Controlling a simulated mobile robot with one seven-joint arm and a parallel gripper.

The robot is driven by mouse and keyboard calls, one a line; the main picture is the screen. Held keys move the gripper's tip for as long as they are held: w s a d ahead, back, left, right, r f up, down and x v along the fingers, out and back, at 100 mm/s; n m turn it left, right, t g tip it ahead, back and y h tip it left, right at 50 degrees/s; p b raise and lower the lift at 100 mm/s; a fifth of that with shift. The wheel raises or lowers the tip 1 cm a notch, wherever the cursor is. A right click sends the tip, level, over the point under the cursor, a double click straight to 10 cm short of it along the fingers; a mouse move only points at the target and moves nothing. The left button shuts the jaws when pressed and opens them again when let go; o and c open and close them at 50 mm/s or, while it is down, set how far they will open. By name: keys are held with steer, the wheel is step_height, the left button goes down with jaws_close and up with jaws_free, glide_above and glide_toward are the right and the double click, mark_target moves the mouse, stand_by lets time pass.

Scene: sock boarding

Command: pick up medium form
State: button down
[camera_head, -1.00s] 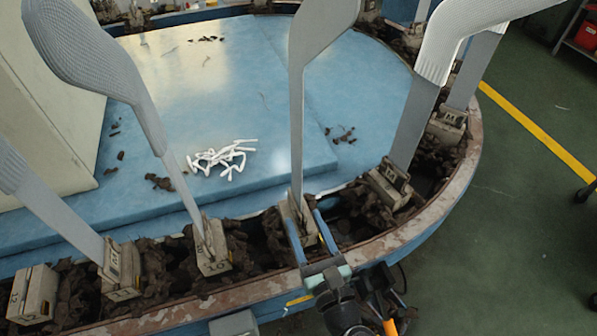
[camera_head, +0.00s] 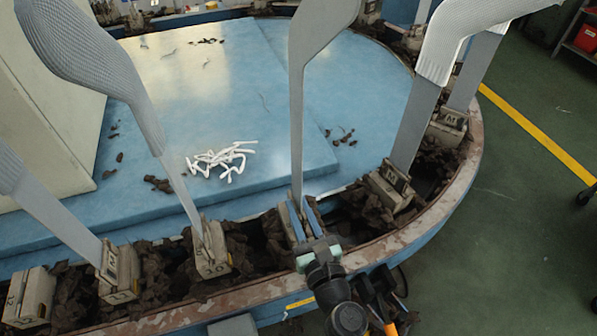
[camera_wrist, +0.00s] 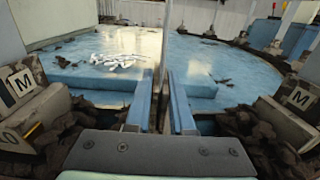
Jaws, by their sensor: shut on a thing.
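A bare grey flat form (camera_head: 297,130) stands upright at the front middle of the carousel. Its foot is a beige block in the rim trough. My gripper (camera_head: 301,208) has its two blue fingers on either side of the form's foot, shut on it. In the wrist view the form shows edge-on as a thin upright strip (camera_wrist: 163,60) between the fingers (camera_wrist: 158,95). Any letter on its block is hidden by my gripper.
Socked forms stand on the left (camera_head: 85,60) and right (camera_head: 455,40), close to the held one. Neighbouring blocks marked M (camera_wrist: 18,85) flank it in the wrist view. Dark lumps fill the trough. White strips (camera_head: 222,158) lie on the blue platform (camera_head: 275,110).

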mark_target(302, 152)
steer(key=shift+r, duration=0.1)
step_height(302, 152, up, 10)
steer(key=p, duration=0.6)
steer(key=shift+r+p, duration=0.2)
steer(key=shift+p, duration=0.2)
steer(key=shift+r+p, duration=3.8)
steer(key=shift+p, duration=0.1)
steer(key=shift+f, duration=0.1)
